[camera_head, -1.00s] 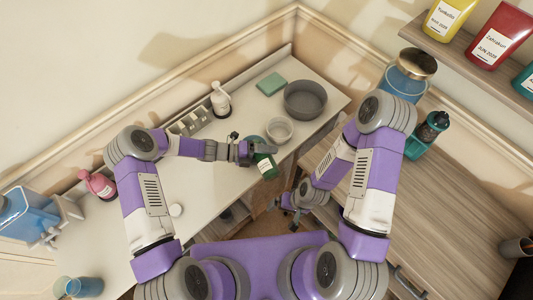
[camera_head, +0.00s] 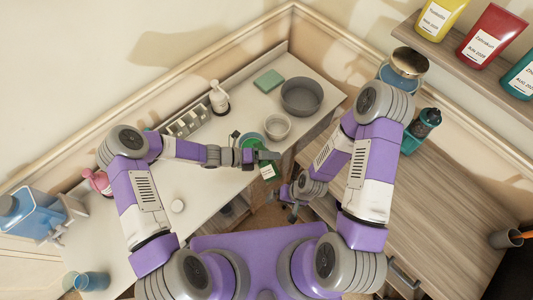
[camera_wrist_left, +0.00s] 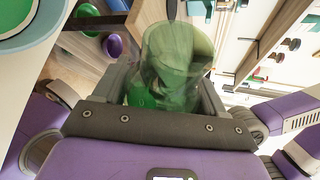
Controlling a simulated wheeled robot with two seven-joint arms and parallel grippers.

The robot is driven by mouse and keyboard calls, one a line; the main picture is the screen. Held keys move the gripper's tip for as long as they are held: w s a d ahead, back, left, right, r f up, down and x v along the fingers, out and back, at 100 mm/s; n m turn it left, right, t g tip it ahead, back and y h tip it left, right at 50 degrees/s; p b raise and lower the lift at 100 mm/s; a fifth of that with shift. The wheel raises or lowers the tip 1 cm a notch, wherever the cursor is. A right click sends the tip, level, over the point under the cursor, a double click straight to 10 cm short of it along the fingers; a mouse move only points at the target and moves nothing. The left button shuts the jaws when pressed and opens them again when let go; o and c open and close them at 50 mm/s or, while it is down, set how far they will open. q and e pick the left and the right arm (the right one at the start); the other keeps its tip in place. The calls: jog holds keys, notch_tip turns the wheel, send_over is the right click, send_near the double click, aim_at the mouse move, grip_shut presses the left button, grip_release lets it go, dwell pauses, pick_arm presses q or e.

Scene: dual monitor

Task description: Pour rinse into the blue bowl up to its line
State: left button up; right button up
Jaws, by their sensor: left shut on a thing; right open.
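The blue bowl (camera_head: 242,137) stands on the white counter, partly hidden by my left gripper. Its blue rim (camera_wrist_left: 52,28) fills the upper left corner of the left wrist view, with green inside it. My left gripper (camera_head: 262,156) is shut on a see-through green bottle (camera_wrist_left: 175,70) with a white label (camera_head: 268,171). The bottle is beside the bowl, at the counter's front edge. Its mouth and the bowl's line cannot be made out. My right gripper (camera_head: 293,208) is open and empty, low by the wooden desk's edge.
A pale bowl (camera_head: 277,127) and a large grey bowl (camera_head: 301,97) stand close to the blue bowl. The counter's middle left is mostly clear.

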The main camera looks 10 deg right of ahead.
pick_arm(q)
jog(key=shift+w+a+f+m+t+y+b, duration=0.15)
jog(key=shift+w+f+m+t+y+b, duration=0.3)
jog(key=shift+m+t, duration=0.45)
jog(key=shift+w+a+f+m+t+y+p, duration=0.15)
jog(key=shift+w+f+m+t+y+p, duration=0.2)
jog(key=shift+m, duration=0.35)
jog(key=p, duration=0.2)
jog(key=m+t+p, duration=0.1)
jog(key=p, duration=0.1)
jog(key=shift+w+f, duration=0.2)
jog(key=shift+w, duration=0.15)
jog(key=p, duration=0.3)
jog(key=shift+w+a+f+m, duration=0.1)
jog(key=shift+w+f+m, duration=0.1)
jog(key=shift+m, duration=0.1)
jog(key=p, duration=0.2)
jog(key=w+f+m+t+p, duration=0.1)
jog(key=f+m+t+p, duration=0.1)
jog(key=p, duration=0.1)
jog(key=shift+w+a+t+y+p, duration=0.2)
jog(key=shift+a+t+y+p, duration=0.05)
jog(key=shift+y+p, duration=0.05)
jog(key=shift+w+a+f+m+t, duration=0.2)
jog(key=shift+w+f+m+t, duration=0.3)
jog(key=shift+m, duration=0.5)
